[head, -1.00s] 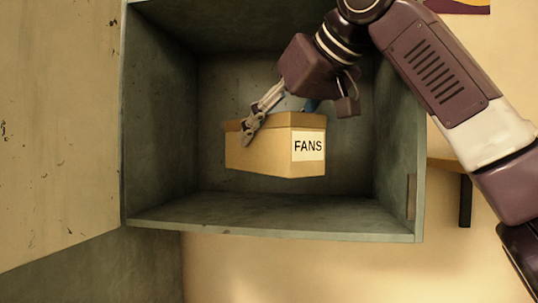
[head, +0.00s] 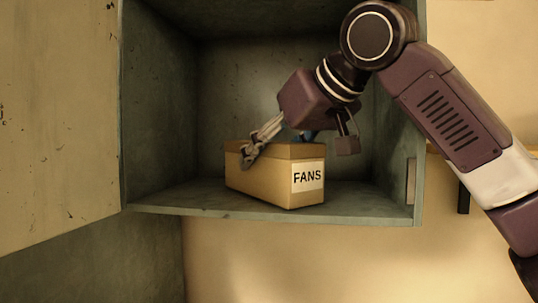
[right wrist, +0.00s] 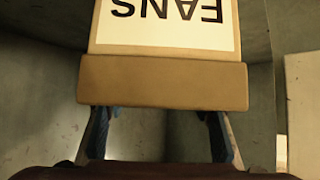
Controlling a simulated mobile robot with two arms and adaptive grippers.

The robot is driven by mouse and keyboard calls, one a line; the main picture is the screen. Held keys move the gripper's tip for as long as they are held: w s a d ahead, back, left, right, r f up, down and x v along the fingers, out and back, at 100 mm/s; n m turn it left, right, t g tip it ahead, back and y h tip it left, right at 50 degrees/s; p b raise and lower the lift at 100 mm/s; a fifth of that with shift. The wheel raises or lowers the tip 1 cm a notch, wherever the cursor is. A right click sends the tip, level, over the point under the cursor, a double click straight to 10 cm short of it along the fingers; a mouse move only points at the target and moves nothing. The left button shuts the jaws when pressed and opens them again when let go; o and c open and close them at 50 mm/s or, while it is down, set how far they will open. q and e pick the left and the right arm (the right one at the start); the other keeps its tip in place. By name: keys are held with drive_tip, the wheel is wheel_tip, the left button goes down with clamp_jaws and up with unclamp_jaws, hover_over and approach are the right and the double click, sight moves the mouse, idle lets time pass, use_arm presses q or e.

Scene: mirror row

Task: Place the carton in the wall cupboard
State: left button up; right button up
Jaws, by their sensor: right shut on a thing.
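The carton (head: 262,182) is a tan box with a lid and a white FANS label, upright and turned at an angle. It is in the opening of the grey-green wall cupboard (head: 160,110), low over the cupboard floor near its front edge. I cannot tell whether its base touches the floor. My right gripper (head: 278,146) is shut on the carton from above, one finger on its near left side, the other mostly hidden behind it. In the right wrist view, the carton (right wrist: 163,80) lies between the blue-padded fingers. My left gripper is out of view.
The cupboard's pale door (head: 55,120) stands open at the left. Cupboard floor is free on both sides of the carton. My right arm comes in past the cupboard's right wall (head: 402,130). A small shelf bracket (head: 464,198) is on the wall at the right.

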drive_tip(key=shift+a+f, duration=0.1)
drive_tip(key=shift+f, duration=0.05)
drive_tip(key=o, duration=1.4)
drive_tip(key=shift+r, duration=0.3)
drive_tip(key=shift+s+d+r, duration=0.1)
drive_tip(key=shift+s+d, duration=0.15)
drive_tip(key=b+v, duration=0.2)
drive_tip(key=v, duration=0.9)
drive_tip(key=shift+r, duration=0.1)
